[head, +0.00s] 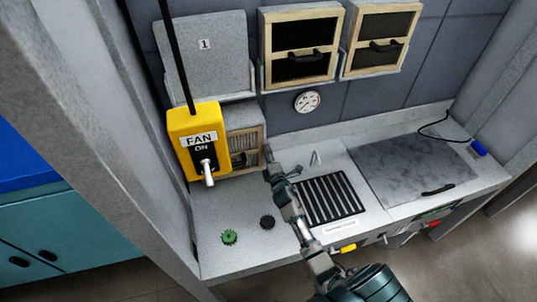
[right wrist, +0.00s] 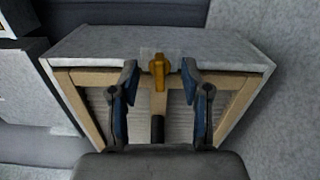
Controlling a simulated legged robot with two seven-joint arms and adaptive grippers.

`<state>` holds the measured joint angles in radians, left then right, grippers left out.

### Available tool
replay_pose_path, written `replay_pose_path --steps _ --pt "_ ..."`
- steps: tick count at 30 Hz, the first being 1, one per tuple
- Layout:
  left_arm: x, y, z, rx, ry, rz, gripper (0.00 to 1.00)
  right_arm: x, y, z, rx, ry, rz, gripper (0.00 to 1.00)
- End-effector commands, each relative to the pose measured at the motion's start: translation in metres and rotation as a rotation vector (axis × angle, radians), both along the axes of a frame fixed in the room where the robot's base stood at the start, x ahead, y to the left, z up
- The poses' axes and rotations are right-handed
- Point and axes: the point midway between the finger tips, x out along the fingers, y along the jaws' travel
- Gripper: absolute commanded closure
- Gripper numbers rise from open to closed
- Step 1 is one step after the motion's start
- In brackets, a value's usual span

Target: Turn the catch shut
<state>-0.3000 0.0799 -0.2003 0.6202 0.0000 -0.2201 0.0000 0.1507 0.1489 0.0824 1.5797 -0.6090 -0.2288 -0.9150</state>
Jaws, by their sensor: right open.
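The yellow catch (right wrist: 158,72) sits at the middle of the top edge of a wood-framed filter (right wrist: 75,90) in a grey housing (right wrist: 95,43). In the right wrist view it points roughly up and down in the picture, overlapping the frame's edge. My right gripper (right wrist: 160,95) is open, with one blue-padded finger on each side of the catch and a gap to both. In the head view my right gripper (head: 270,165) is in front of the low housing (head: 241,117); the catch cannot be made out there. My left gripper is not in view.
A yellow FAN switch box (head: 194,140) hangs on a black pole and partly covers the low housing. A green gear (head: 229,237) and a dark gear (head: 267,222) lie on the bench beside a black grille (head: 331,198). Two framed filters (head: 298,45) stand above.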

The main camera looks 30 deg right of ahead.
Motion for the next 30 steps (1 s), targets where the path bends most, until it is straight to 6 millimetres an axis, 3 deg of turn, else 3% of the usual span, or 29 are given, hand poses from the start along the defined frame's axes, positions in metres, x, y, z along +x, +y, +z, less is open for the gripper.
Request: replay_pose_path --steps 8,24,30 --pt "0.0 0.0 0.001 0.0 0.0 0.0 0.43 -0.002 0.0 0.0 -0.001 0.0 0.0 0.52" --pt "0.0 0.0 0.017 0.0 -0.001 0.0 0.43 -0.044 0.011 0.001 0.0 0.0 0.0 0.52" --pt "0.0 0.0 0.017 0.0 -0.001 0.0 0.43 -0.049 0.012 0.0 -0.001 0.0 0.0 0.52"
